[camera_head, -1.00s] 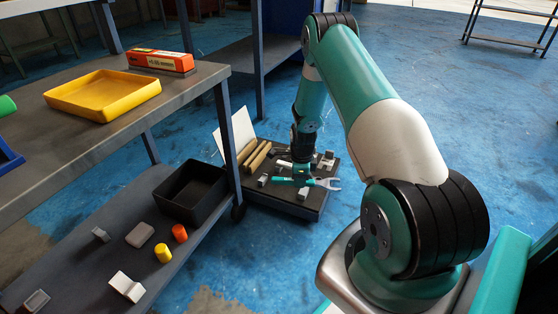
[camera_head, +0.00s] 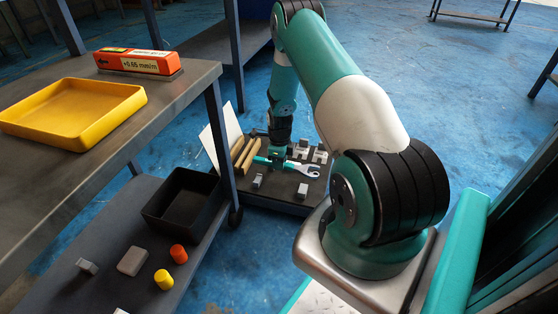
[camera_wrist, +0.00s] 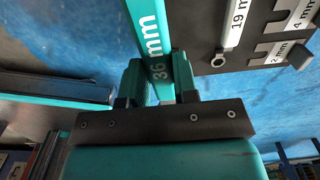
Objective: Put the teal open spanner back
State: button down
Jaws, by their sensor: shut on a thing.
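The teal open spanner shows in the head view (camera_head: 303,170) with its pale open jaw to the right. In the wrist view its teal shaft (camera_wrist: 151,38), marked "36 mm", runs up between the fingers. My gripper (camera_wrist: 157,88) is shut on this shaft. In the head view my gripper (camera_head: 278,158) is over the dark low platform (camera_head: 277,202), and the spanner lies across the platform's middle. I cannot tell whether the spanner touches the platform. The far end of the shaft is cut off in the wrist view.
Grey blocks, such as one (camera_head: 302,190) at the front, stand on the platform. Wooden bars (camera_head: 244,152) and a white panel (camera_head: 222,135) are at its left. A black bin (camera_head: 181,203) sits on the bench's lower shelf. Blue floor right of the platform is clear.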

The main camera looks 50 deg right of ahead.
jog(key=shift+w+r, duration=0.1)
jog(key=shift+w, duration=0.05)
jog(key=shift+f+b, duration=1.95)
jog(key=shift+f, duration=1.65)
jog(key=shift+f+b, duration=0.65)
jog(key=shift+f, duration=0.4)
jog(key=shift+c, duration=1.6)
grip_release()
jog(key=shift+r, duration=0.15)
jog(key=shift+r+p, duration=2.6)
jog(key=shift+r, duration=0.3)
